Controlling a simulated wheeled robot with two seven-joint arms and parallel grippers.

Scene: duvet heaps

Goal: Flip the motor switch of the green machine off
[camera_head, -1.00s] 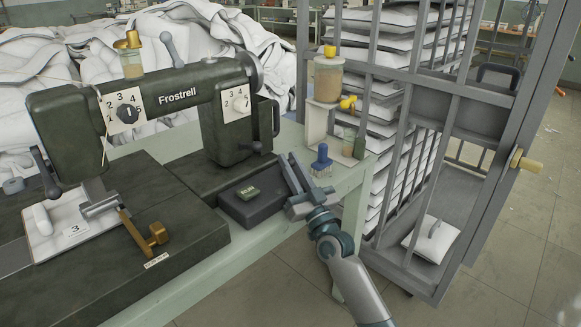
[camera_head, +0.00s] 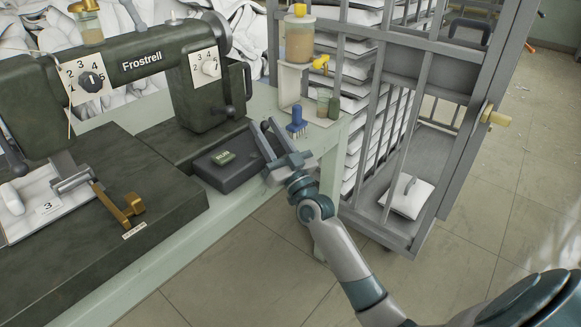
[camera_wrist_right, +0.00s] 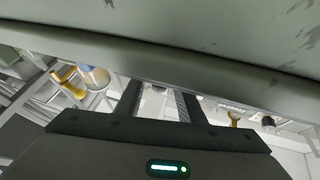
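The dark green sewing machine (camera_head: 130,62), lettered "Frostrell", stands on a pale green table. A low dark box (camera_head: 235,172) with a small green switch (camera_head: 223,158) on top sits at the table's front edge, to the right of the machine's bed. I cannot tell the switch's position. My right gripper (camera_head: 272,136) is just right of the box, its two fingers apart with nothing between them. In the right wrist view the fingers (camera_wrist_right: 159,102) are spread beneath a pale green edge. I cannot tell whether they touch the box. My left gripper is not in view.
A grey barred cage (camera_head: 372,130) with stacked white bundles is behind. The front floor (camera_head: 250,270) is clear.

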